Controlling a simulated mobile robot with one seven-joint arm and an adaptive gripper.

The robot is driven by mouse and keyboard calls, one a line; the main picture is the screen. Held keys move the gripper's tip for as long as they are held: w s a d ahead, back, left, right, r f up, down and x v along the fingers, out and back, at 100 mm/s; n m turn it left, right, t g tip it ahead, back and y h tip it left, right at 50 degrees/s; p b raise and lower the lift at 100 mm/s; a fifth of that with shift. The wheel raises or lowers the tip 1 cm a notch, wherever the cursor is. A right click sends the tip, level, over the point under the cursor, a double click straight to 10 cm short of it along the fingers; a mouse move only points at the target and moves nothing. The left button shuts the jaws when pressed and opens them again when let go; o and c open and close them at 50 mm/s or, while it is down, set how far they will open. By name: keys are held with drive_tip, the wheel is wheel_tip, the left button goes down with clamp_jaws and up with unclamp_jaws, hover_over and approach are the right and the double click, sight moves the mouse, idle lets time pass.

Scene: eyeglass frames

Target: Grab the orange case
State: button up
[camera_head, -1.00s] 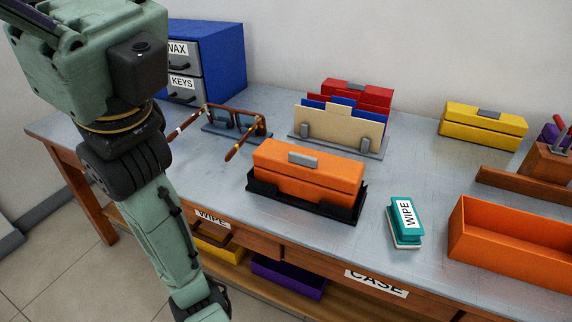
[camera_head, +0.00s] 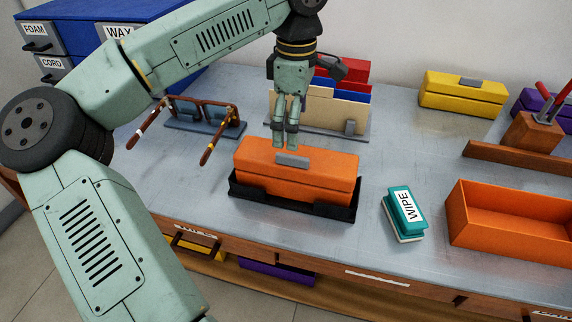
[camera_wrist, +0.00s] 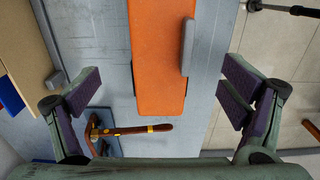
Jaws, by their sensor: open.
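The orange case (camera_head: 315,179) is a closed box with a grey clasp, lying in a black holder (camera_head: 247,191) on the table. My gripper (camera_head: 285,142) is above the case's back edge, near its middle, fingers pointing down. In the wrist view the orange case (camera_wrist: 156,60) lies between the open fingers of my gripper (camera_wrist: 152,88), with its grey clasp (camera_wrist: 187,47) to the right. Nothing is held. I cannot tell the exact height of the fingertips above the case.
Brown eyeglasses (camera_head: 205,117) rest on a stand at left. An envelope rack (camera_head: 350,127) stands behind the case. A teal WIPE block (camera_head: 404,212) and an open orange tray (camera_head: 455,225) are at right. A yellow case (camera_head: 463,97) lies at the back.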

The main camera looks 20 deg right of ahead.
sight(296, 153)
drive_tip(key=f+p, duration=0.1)
drive_tip(key=f, duration=0.5)
drive_tip(key=f+p, duration=0.1)
drive_tip(key=f, duration=0.2)
drive_tip(key=shift+s+d+p, duration=0.2)
drive_tip(key=shift+s+p, duration=0.1)
drive_tip(key=shift+c, duration=0.2)
drive_tip(key=c, duration=1.4)
drive_tip(key=shift+w+r+b, duration=0.1)
drive_tip(key=shift+r+b, duration=0.3)
drive_tip(key=shift+r, duration=0.1)
wheel_tip(296, 153, up, 2)
drive_tip(key=shift+r+b, duration=0.15)
drive_tip(key=shift+b, duration=0.4)
drive_tip(key=s+a+b, duration=0.1)
drive_tip(key=s, duration=0.4)
drive_tip(key=s+a+r+b, duration=0.1)
drive_tip(key=s+b, duration=0.1)
drive_tip(key=s, duration=0.3)
drive_tip(key=s+a+b, duration=0.1)
drive_tip(key=s, duration=0.4)
drive_tip(key=shift+s+a+r, duration=0.3)
drive_tip(key=shift+s+r, duration=0.05)
drive_tip(key=shift+s, duration=0.05)
